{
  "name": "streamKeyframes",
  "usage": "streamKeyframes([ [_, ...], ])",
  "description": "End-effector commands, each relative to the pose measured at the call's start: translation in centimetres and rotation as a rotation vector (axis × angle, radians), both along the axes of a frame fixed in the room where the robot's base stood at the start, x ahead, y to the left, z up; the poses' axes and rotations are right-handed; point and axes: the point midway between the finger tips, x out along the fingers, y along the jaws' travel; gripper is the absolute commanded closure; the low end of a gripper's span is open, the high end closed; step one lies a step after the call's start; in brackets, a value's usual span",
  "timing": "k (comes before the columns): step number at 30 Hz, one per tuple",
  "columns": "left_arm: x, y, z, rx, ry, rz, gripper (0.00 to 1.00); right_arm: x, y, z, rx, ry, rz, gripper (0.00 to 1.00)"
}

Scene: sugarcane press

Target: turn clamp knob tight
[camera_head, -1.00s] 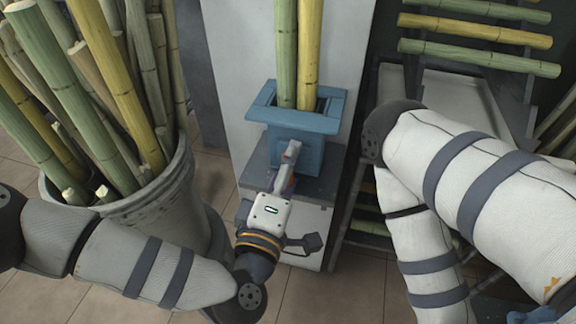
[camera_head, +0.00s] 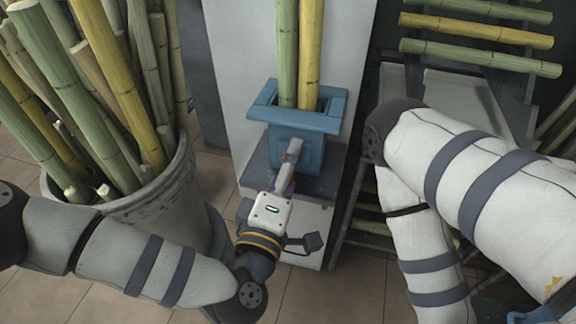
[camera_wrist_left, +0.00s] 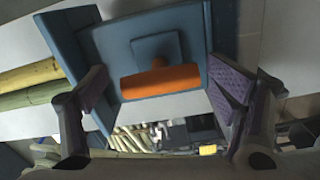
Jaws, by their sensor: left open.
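The clamp knob is an orange bar-shaped handle (camera_wrist_left: 160,82) on a short stem against the blue clamp body in the left wrist view. The blue feed box (camera_head: 297,118) stands on the white press, with two cane stalks (camera_head: 298,50) upright in it. My left gripper (camera_head: 292,150) is in front of the blue box, and its arm hides the knob in the head view. In the left wrist view its fingers (camera_wrist_left: 160,105) are apart, one on each side of the orange handle, without visible contact.
A grey bin (camera_head: 150,205) full of cane stalks stands at the left. A rack (camera_head: 480,45) with several cane pieces stands at the right, beside a grey tray (camera_head: 440,95). The tiled floor (camera_head: 330,298) is clear in front of the press.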

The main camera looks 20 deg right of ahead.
Motion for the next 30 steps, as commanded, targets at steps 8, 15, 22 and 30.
streamKeyframes([
  [8,-1.6,1.0,-0.3,0.004,0.006,-0.002,0.15,0.0,0.0,0.0,0.0,0.001,0.0,0.26],
  [15,-5.4,3.6,-0.2,0.003,0.004,-0.002,0.15,0.0,0.0,0.0,0.0,0.0,0.0,0.26],
  [22,-6.7,4.5,0.0,0.001,0.0,0.0,0.15,0.0,0.0,0.0,0.0,0.0,0.0,0.26],
  [30,-6.7,4.5,0.0,0.0,0.0,0.0,0.15,0.0,0.0,0.0,0.0,0.0,0.0,0.26],
])
